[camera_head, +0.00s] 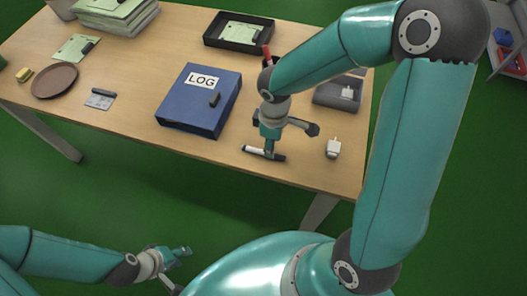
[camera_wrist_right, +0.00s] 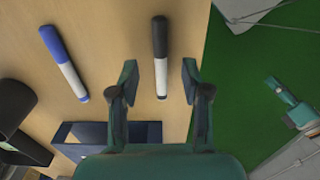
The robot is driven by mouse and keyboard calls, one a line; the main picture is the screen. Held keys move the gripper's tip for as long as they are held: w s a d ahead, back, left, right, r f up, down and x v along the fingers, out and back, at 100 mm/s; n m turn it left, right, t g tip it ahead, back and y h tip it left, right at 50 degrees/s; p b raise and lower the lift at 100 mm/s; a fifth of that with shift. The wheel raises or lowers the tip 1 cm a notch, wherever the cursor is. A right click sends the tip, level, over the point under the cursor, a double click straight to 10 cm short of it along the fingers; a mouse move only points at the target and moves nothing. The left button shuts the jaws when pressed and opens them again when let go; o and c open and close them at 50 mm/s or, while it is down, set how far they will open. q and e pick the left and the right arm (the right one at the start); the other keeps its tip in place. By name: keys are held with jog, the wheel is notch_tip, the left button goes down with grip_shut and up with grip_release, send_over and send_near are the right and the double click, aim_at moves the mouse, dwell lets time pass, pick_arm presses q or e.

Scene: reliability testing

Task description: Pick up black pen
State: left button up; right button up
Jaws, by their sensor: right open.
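The black pen, with a dark cap and white body, lies on the table (camera_head: 130,140) near its front edge in the head view (camera_head: 255,151). In the right wrist view the pen (camera_wrist_right: 160,65) lies lengthwise between my right fingertips, with a gap on both sides. My right gripper (camera_wrist_right: 158,78) is open and empty, pointing down over the pen; it also shows in the head view (camera_head: 268,143). A blue-capped marker (camera_wrist_right: 63,62) lies left of the pen in the wrist view. My left gripper (camera_head: 180,253) hangs over the floor, away from the table; its jaw gap is unclear.
A black tray (camera_head: 238,32) is farther back. A brown plate (camera_head: 55,80) is at left.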

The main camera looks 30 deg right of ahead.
aim_at(280, 158)
jog(key=f, duration=0.5)
jog(key=shift+s+d, duration=0.15)
jog(key=shift+s, duration=0.05)
jog(key=shift+r, duration=0.1)
grip_shut()
